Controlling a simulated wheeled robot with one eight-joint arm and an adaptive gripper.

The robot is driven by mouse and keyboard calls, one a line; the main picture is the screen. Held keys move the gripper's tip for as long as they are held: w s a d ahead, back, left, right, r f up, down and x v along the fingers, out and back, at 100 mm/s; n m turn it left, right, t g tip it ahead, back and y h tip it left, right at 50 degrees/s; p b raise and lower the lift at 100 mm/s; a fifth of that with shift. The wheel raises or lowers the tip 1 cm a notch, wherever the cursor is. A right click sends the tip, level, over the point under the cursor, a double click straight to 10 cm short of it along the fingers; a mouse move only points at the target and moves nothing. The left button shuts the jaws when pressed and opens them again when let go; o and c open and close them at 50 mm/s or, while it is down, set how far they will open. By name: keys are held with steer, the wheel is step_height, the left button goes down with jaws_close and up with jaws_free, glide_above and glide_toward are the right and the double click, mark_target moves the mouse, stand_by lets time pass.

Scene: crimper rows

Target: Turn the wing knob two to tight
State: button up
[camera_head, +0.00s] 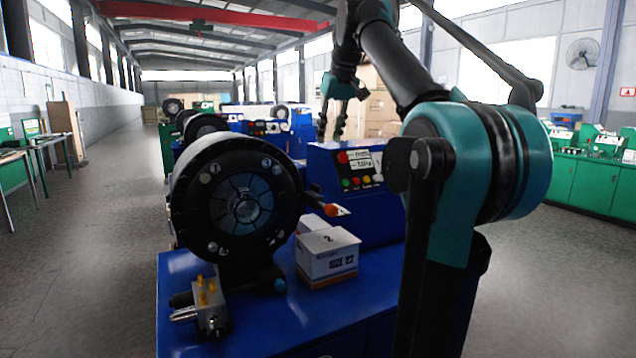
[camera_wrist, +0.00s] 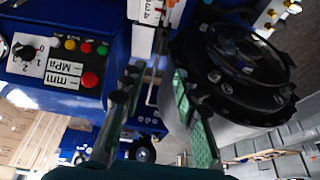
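No knob shows a readable name as wing knob two. A black rotary knob (camera_wrist: 28,52) on a white plate with small digits sits on the blue control panel (camera_wrist: 60,30) in the wrist view. Small yellow knobs (camera_head: 208,290) stand on a grey metal block (camera_head: 211,315) on the blue bench in the head view; similar brass ones (camera_wrist: 270,17) show at the wrist view's top right. My gripper (camera_head: 331,136) is raised behind the panel in the head view. It is open and empty, its fingers apart (camera_wrist: 157,75), touching no knob that I can see.
The round black crimper head (camera_head: 240,200) stands on the blue bench (camera_head: 290,318). White boxes (camera_head: 328,255) sit right of it, and an orange-tipped handle (camera_head: 331,210) sticks out above them. More crimpers stand behind. The left aisle floor is clear.

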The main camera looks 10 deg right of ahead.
mark_target(316, 185)
steer(key=x, duration=1.6)
steer(key=shift+w+a+f, duration=0.15)
steer(key=shift+a+f, duration=0.15)
jaws_close()
